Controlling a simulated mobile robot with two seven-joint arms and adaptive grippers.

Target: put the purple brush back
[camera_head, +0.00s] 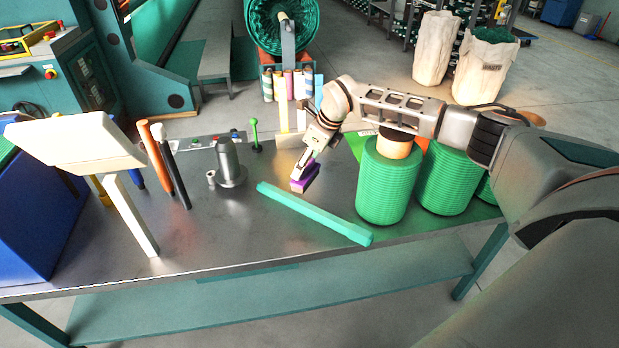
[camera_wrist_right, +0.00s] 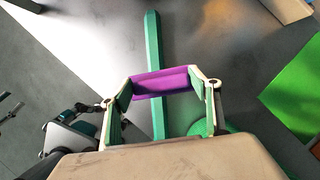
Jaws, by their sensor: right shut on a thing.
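The purple brush (camera_head: 306,179) is between the fingers of my right gripper (camera_head: 308,168). It appears above the grey metal bench top (camera_head: 320,215), left of the green rolls; whether it touches the bench is hard to tell. In the right wrist view the purple block (camera_wrist_right: 160,83) spans both fingers of the right gripper (camera_wrist_right: 163,88), which is shut on it. The teal bar (camera_wrist_right: 153,50) passes beneath it in that view. My left gripper is in neither view.
The teal bar (camera_head: 313,213) lies across the bench front. Green rolls (camera_head: 386,181) stand to the right. A dark metal cylinder (camera_head: 229,165), a green knobbed pin (camera_head: 255,137) and a white panel on a post (camera_head: 75,143) stand left. Bare bench lies between.

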